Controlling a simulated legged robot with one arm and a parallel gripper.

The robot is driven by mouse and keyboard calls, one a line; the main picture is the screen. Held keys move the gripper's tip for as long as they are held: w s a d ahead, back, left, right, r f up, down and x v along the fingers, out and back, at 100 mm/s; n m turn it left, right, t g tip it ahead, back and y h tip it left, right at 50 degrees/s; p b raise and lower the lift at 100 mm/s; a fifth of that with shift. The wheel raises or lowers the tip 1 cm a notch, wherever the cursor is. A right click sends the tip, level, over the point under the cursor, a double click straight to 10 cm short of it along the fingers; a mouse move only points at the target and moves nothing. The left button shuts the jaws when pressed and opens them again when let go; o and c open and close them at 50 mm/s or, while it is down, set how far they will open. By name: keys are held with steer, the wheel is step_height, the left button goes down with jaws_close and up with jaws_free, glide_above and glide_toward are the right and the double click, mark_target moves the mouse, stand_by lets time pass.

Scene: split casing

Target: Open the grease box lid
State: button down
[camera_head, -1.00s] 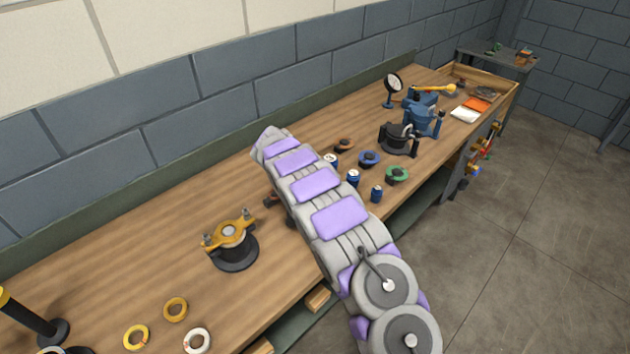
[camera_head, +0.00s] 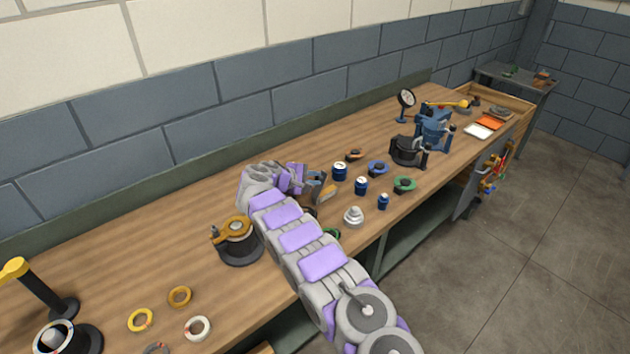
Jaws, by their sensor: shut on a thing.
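My gripper (camera_head: 320,188) is at the bent end of my arm, low over the middle of the bench. It is shut on a small orange-tan piece (camera_head: 328,193), partly hidden by the jaws. I cannot tell for sure whether this piece is the grease box lid, and I cannot pick out the box itself. A dark edge shows just below the gripper, beside my arm, too covered to identify.
A black casing (camera_head: 240,250) with a yellow eared cap (camera_head: 233,229) stands left of my arm. Blue cans (camera_head: 361,186), a silver stepped part (camera_head: 354,216) and a green ring (camera_head: 404,184) lie right. Loose rings (camera_head: 180,297) lie front left. The wall (camera_head: 300,75) bounds the back.

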steer(key=shift+s+d+f, duration=0.1)
steer(key=shift+d+f, duration=0.05)
steer(key=c, duration=1)
jaws_free()
steer(key=shift+a+r, duration=0.2)
steer(key=shift+a, duration=0.05)
steer(key=p+v, duration=0.3)
steer(key=v, duration=1.4)
steer(key=shift+s+f, duration=0.1)
steer(key=shift+f, duration=0.1)
